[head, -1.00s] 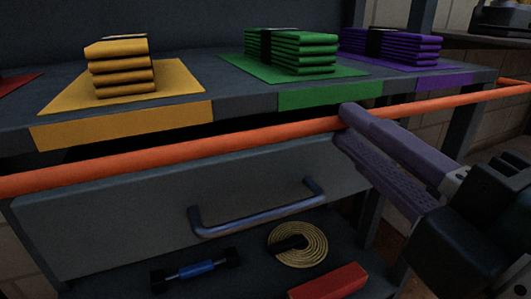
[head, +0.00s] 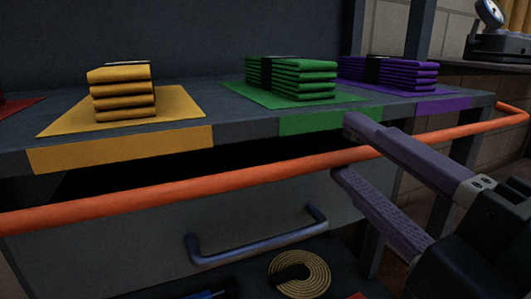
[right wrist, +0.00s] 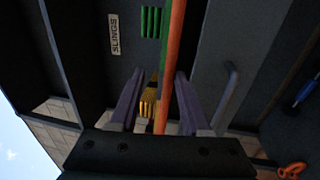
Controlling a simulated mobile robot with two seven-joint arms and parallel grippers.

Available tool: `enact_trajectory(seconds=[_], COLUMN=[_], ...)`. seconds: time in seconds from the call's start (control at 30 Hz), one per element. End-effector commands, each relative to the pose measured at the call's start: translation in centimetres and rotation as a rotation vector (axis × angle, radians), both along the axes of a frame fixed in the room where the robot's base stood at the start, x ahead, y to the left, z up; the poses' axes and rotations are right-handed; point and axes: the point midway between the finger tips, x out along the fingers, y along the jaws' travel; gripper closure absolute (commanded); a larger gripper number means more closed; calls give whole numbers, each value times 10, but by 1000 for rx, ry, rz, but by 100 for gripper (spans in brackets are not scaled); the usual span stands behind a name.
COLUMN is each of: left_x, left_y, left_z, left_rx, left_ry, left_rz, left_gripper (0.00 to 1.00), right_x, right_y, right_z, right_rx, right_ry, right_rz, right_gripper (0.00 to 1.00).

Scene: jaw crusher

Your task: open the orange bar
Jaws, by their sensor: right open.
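The orange bar (head: 215,182) runs across the front of the shelf, just below its front edge, and bends back at its right end. My right gripper (head: 346,149) is open, with one purple finger above the bar and one below it in the head view. In the right wrist view the bar (right wrist: 173,60) runs between the two spread fingers of the gripper (right wrist: 156,85), closer to the right one. I cannot tell whether either finger touches the bar. My left gripper is in neither view.
The shelf (head: 245,131) above the bar holds folded yellow (head: 122,92), green (head: 291,76) and purple (head: 388,72) slings on coloured mats. Below the bar is a drawer front with a handle (head: 258,243). A coiled strap (head: 300,276) lies under it.

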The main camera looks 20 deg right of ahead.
Motion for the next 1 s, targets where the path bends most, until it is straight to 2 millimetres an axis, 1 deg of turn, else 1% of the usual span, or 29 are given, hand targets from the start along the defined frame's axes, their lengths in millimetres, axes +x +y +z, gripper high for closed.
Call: enact_trajectory(seconds=[0.17, 0.27, 0.37, 0.5, 0.7, 0.83, 1.0], left_x=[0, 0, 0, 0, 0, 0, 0], left_y=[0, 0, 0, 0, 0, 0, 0], left_z=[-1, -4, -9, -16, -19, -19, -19], left_rx=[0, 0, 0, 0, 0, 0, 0], left_ry=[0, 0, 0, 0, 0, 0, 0], left_rz=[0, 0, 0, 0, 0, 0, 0], left_gripper=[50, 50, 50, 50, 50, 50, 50], right_x=[-2, -9, -24, -50, -83, -95, -98], right_y=[0, 0, 0, -1, -2, -3, -3], right_z=[-2, -5, -9, -13, -16, -17, -16], right_rx=[0, -1, -1, -2, -2, -1, 1], right_ry=[3, 6, 8, 9, 7, 3, 1], right_rz=[0, 1, 2, 3, 2, 1, 1], right_gripper=[53, 53, 53, 53, 53, 53, 53])
